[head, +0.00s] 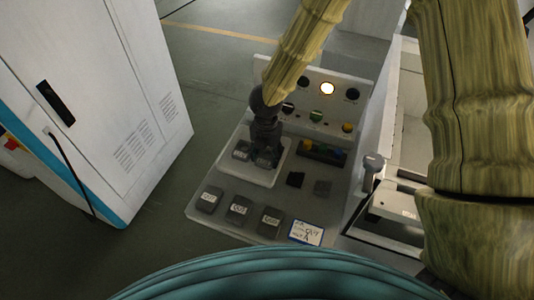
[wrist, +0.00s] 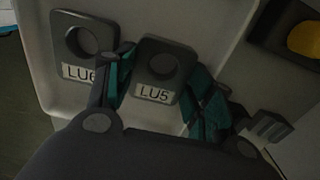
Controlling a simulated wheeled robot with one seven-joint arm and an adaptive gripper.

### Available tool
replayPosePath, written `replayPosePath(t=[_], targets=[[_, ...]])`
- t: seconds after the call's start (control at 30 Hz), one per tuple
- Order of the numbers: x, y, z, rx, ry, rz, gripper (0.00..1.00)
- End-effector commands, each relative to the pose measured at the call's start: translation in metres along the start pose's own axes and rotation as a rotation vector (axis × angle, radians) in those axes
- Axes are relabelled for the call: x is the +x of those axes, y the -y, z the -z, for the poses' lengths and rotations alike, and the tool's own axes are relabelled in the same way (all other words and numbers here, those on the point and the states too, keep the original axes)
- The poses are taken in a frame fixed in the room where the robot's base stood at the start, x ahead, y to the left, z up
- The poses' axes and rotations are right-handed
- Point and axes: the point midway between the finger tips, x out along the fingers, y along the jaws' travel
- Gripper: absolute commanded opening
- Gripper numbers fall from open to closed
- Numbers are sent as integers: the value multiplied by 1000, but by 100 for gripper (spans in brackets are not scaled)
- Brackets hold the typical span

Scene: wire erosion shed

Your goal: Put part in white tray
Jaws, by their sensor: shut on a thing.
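My gripper (head: 265,148) points down over the white tray (head: 246,176) on the bench. In the wrist view its fingers (wrist: 163,88) are shut on a dark grey part labelled LU5 (wrist: 158,66), which has a round hole. The LU5 part (head: 264,160) is at the tray's right side; whether it rests on the tray floor cannot be told. A second dark grey part, with a partly covered label starting LU (wrist: 84,40), lies to its left. It also shows in the tray in the head view (head: 241,152). The gripper hides part of the tray.
Several labelled grey parts (head: 239,210) lie in a row at the bench's front, beside a written card (head: 306,233). A white cabinet (head: 110,100) stands left.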

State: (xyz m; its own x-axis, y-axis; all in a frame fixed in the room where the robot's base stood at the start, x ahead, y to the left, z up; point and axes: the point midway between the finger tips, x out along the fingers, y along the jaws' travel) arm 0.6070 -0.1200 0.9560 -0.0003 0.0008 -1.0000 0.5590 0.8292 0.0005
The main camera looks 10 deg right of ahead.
Motion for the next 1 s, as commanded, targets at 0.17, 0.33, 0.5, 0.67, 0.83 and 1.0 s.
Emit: replayPosePath(t=[0.17,0.33,0.5,0.67,0.83,1.0], targets=[[1,0,0,0,0,0,62],[1,0,0,0,0,0,62],[-5,0,0,0,0,0,62],[-22,-1,-1,3,1,-3,62],[-49,-1,-1,2,1,-3,62],[-78,-1,-1,2,1,-4,62]])
